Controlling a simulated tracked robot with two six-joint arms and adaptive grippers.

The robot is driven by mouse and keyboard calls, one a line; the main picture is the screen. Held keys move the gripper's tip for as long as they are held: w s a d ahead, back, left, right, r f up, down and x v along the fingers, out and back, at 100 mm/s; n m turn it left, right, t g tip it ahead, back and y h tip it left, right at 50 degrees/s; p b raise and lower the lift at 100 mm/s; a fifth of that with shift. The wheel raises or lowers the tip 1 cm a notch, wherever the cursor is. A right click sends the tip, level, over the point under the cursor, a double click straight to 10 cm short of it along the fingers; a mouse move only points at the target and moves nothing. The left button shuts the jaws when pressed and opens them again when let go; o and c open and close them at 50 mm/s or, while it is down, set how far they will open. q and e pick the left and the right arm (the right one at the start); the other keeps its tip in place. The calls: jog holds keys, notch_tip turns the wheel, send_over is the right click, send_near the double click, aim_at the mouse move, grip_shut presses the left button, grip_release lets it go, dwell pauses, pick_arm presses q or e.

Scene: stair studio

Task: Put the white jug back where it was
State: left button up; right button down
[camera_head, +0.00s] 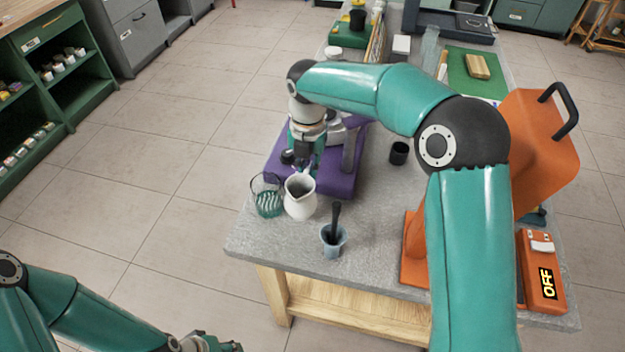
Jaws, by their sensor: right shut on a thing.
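The white jug (299,204) is upright near the left front edge of the grey table (290,246), its open mouth facing up. My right gripper (305,170) reaches down from behind it and is shut on the jug at its back rim or handle side. The fingertips are small and partly hidden, so the exact grip point is unclear. I cannot tell whether the jug's base touches the table. My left gripper (222,345) is low at the bottom edge, away from the table and partly cut off; its finger opening is unclear.
A glass with teal stripes (267,203) stands close left of the jug. A pale cup with a dark tool (333,240) stands at front right. A purple machine (345,183) is behind, a black cup (399,153) farther right. An orange machine (540,145) stands at right.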

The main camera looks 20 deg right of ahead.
aim_at(309, 182)
jog(key=shift+f, duration=2.25)
jog(key=c, duration=1.2)
grip_release()
notch_tip(309, 182, up, 12)
jog(key=shift+d+r, duration=0.1)
